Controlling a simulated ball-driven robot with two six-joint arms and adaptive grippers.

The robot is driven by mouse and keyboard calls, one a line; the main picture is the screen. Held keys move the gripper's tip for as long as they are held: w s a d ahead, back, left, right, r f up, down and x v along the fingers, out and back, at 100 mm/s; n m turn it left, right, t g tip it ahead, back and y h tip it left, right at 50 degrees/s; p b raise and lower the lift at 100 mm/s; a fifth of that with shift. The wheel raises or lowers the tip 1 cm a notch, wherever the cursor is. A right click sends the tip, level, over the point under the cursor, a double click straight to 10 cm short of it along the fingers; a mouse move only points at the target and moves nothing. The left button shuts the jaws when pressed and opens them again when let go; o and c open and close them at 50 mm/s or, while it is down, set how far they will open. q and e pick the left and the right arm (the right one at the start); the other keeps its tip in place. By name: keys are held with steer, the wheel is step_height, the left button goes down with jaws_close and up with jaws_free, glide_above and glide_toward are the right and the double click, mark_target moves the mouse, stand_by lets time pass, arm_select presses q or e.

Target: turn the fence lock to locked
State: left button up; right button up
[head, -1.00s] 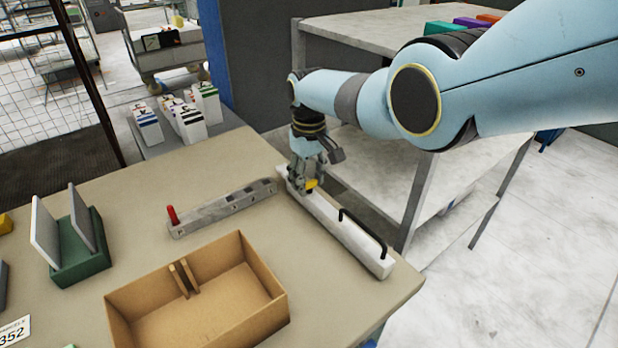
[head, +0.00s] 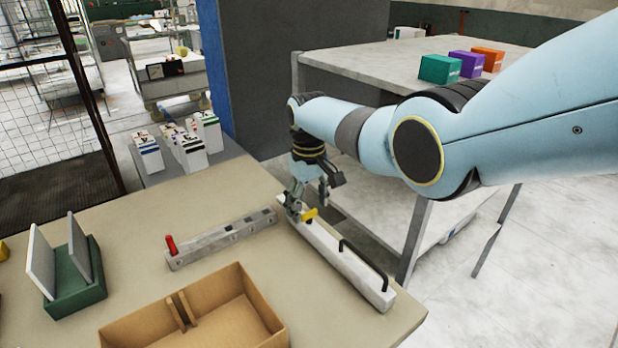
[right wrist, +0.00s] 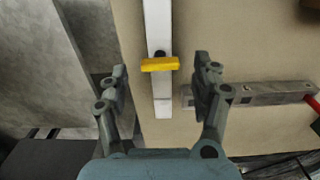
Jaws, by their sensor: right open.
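The fence is a long white bar (head: 343,262) along the right side of the beige table, with a black handle (head: 365,259) on it. A yellow lock tab (head: 309,215) sits near its far end. In the right wrist view the yellow tab (right wrist: 160,65) lies crosswise over the white bar (right wrist: 158,25). My right gripper (head: 296,208) points down at this far end, close to the tab. In the right wrist view its fingers (right wrist: 161,70) are spread on both sides of the bar, with nothing held. My left gripper is out of view.
A grey bar with a red knob (head: 170,244) lies left of the fence. A cardboard box (head: 243,300) and a green holder with grey plates (head: 78,296) stand nearer. A grey shelf table (head: 350,70) with coloured boxes stands beyond the right edge.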

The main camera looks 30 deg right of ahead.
mark_target(309, 212)
step_height(309, 212, up, 10)
steer(key=shift+r, duration=0.2)
steer(key=shift+s+f, duration=0.1)
stand_by(0.5)
